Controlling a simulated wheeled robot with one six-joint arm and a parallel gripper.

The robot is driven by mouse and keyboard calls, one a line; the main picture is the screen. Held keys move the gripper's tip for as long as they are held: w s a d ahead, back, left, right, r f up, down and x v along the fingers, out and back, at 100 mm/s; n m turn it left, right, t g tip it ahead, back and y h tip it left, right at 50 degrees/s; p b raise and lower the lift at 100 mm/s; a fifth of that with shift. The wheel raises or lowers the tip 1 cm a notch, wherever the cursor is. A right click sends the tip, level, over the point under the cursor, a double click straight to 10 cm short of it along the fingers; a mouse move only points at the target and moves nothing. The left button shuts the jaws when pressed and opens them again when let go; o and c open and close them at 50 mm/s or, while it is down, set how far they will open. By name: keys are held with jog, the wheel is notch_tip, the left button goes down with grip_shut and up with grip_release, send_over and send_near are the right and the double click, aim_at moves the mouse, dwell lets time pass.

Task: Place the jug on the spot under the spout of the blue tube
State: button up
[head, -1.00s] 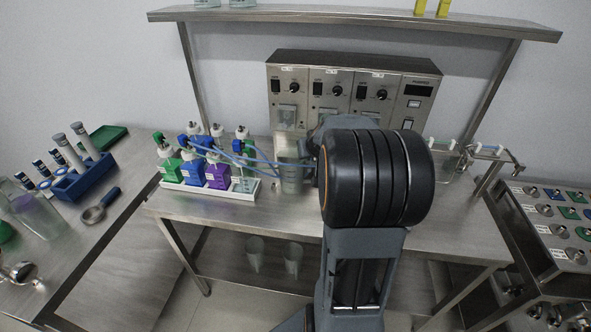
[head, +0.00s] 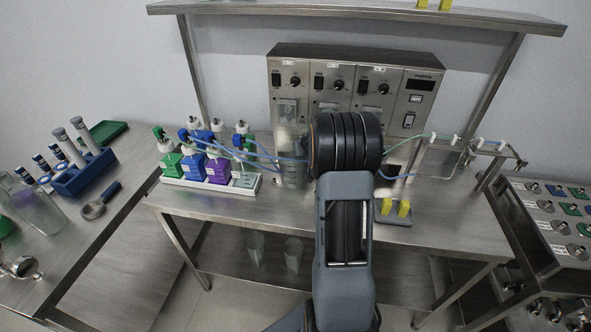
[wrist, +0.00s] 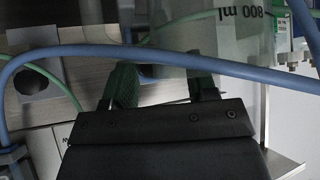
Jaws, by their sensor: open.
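The jug (head: 293,170) is a clear, graduated vessel on the steel bench, just left of my arm in the head view. Its wall, marked 800 ml, fills the top of the wrist view (wrist: 222,38). My gripper (wrist: 165,88) is open, its green-padded fingers pointing towards the jug; I cannot tell whether they touch it. My arm hides the gripper in the head view. The blue tube (head: 268,162) passes across the jug and behind my arm; it also crosses close in front of the wrist camera (wrist: 180,58). I cannot make out the spot under its spout.
A white tray (head: 200,186) of coloured bottles stands left of the jug. The steel pump unit (head: 350,58) stands behind. A rail with tube clips (head: 490,150) is at right. A small grey tray with yellow blocks (head: 403,208) lies right of my arm. Bare bench lies further right.

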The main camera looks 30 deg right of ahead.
jog(key=shift+w+d+f, duration=0.1)
jog(key=shift+w+f, duration=0.25)
jog(key=shift+c, duration=0.3)
grip_shut()
